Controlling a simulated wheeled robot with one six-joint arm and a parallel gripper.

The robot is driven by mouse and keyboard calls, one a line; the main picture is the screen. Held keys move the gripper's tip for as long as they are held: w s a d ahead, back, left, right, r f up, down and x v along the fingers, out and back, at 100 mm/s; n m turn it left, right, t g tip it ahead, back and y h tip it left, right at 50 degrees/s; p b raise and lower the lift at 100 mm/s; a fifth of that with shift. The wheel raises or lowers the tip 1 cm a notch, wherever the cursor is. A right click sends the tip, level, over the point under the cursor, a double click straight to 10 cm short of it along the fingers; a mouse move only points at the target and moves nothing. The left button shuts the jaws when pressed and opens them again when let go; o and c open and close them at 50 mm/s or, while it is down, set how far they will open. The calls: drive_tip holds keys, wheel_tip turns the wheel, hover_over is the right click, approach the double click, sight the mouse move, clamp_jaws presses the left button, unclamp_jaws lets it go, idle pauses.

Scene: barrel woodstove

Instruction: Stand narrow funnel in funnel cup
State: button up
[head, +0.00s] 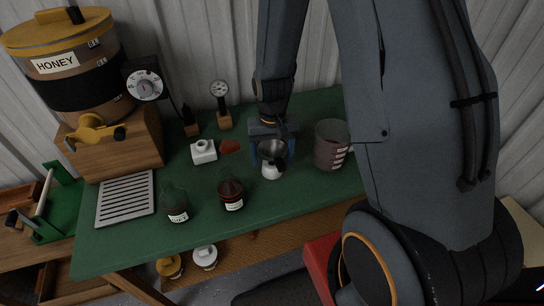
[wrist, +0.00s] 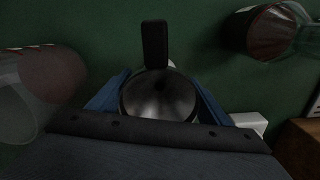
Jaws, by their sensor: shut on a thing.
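A grey metal funnel (head: 271,151) with a wide round mouth is held between the blue fingers of my gripper (head: 272,150). In the wrist view the funnel (wrist: 158,97) shows mouth-on between the fingers, with a dark tab or handle (wrist: 155,45) at its rim. A small white cup-like piece (head: 270,171) shows just below the funnel; I cannot tell whether they touch. A white block with a round raised opening (head: 204,151) stands to the left on the green table. I cannot tell which white piece is the funnel cup. The funnel's spout is hidden.
A dark red jar (head: 231,193) and a clear bottle (head: 174,203) stand at the front left. A measuring jug (head: 331,145) stands close on the right. A gauge (head: 222,105), a honey tank (head: 65,65) and a slatted tray (head: 125,198) are further left.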

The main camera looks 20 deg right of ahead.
sight(272, 148)
drive_tip(key=shift+f, duration=0.5)
drive_tip(key=o, duration=1.5)
drive_tip(key=shift+c, duration=0.2)
drive_tip(key=shift+r, duration=0.1)
drive_tip(key=shift+r+p, duration=2.25)
drive_tip(key=shift+r, duration=0.7)
